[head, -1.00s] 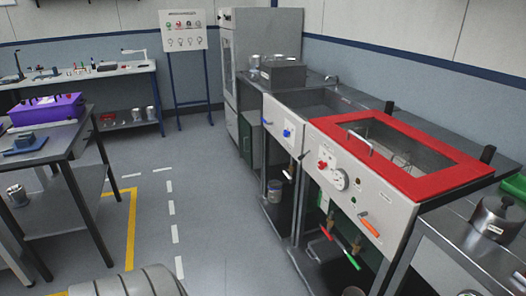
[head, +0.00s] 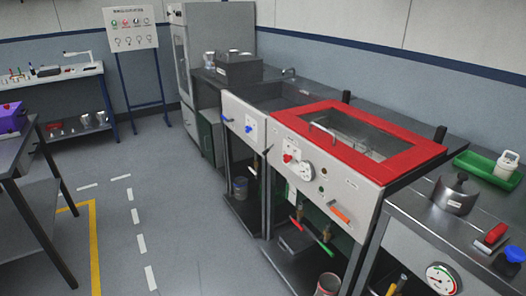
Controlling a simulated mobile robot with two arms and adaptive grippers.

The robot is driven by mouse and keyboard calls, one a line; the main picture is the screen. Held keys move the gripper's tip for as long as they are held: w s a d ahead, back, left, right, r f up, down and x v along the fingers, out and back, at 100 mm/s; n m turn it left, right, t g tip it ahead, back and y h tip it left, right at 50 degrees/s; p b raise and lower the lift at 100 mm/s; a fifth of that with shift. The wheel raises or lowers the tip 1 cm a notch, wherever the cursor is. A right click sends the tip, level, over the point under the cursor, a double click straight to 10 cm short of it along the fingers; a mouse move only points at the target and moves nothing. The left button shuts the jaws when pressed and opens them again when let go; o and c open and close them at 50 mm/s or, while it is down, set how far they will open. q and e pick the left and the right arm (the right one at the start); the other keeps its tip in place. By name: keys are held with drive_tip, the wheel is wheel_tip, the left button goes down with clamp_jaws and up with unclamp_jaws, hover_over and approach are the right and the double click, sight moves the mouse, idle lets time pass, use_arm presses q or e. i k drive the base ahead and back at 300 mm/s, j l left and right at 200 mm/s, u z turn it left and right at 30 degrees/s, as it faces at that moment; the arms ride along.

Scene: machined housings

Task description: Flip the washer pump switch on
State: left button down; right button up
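A washer with a red-framed lid (head: 420,158) and clear window stands right of centre; the lid is down. Its pale front panel (head: 290,135) carries a red knob or switch (head: 287,158), a round white gauge (head: 307,171), small indicators and an orange handle (head: 340,215). The panel to its left (head: 236,105) has a blue knob or switch (head: 248,128). I cannot tell which control is the pump switch, nor its position. Neither of my grippers is in view.
Pipes with red and green handles (head: 325,250) sit below the washer. A counter at right holds a metal pot (head: 455,194), a green tray (head: 477,171) and red and blue items. A dark table (head: 28,152) stands at left. Floor between is clear.

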sight(265, 152)
drive_tip(key=i+j+z, duration=0.2)
drive_tip(key=i+j, duration=1.5)
drive_tip(key=i, duration=0.1)
